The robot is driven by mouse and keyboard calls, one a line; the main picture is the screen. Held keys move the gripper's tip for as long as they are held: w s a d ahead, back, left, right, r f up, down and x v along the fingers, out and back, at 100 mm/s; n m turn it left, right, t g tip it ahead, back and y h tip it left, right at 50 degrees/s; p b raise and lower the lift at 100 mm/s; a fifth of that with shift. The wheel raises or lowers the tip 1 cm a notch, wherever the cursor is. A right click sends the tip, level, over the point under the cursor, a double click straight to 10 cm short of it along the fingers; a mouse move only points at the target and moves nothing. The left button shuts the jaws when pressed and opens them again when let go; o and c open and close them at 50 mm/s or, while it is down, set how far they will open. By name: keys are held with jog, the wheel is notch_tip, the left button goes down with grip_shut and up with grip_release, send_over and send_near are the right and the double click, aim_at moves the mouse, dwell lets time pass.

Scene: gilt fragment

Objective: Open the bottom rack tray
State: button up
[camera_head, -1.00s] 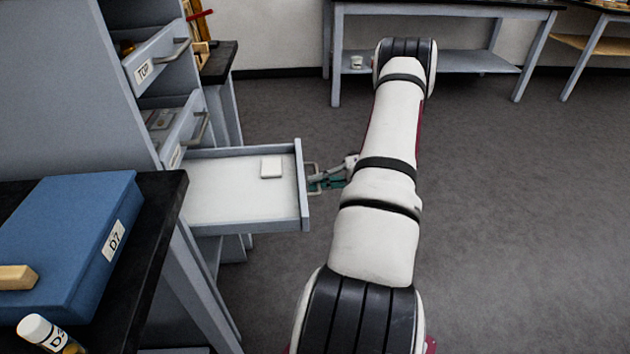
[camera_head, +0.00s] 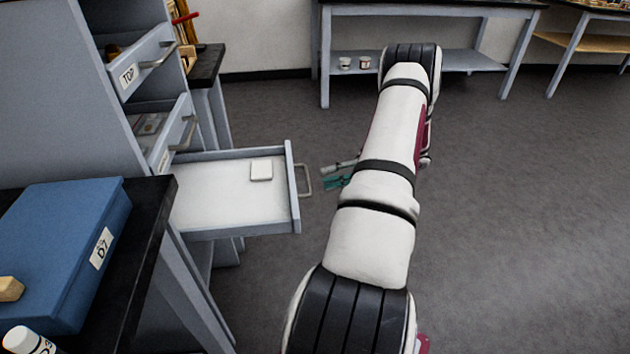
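The bottom rack tray (camera_head: 215,205) is pulled far out of the grey rack (camera_head: 85,95), to the right. A small white block (camera_head: 261,170) lies in it near its front. The tray's handle (camera_head: 305,180) sticks out from its front panel. My gripper (camera_head: 328,175) is just right of the handle, with a visible gap, and does not hold it. Its two fingers look spread apart, one grey and one with teal. The rest of my gripper is hidden behind my arm.
The top tray, labelled TOP (camera_head: 128,76), and a middle tray (camera_head: 170,140) sit above. A black-topped table (camera_head: 150,215) with a blue box (camera_head: 60,260) stands at the front left. Another table (camera_head: 430,62) stands at the back. The floor at right is clear.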

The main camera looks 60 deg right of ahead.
jog(key=shift+v, duration=2.65)
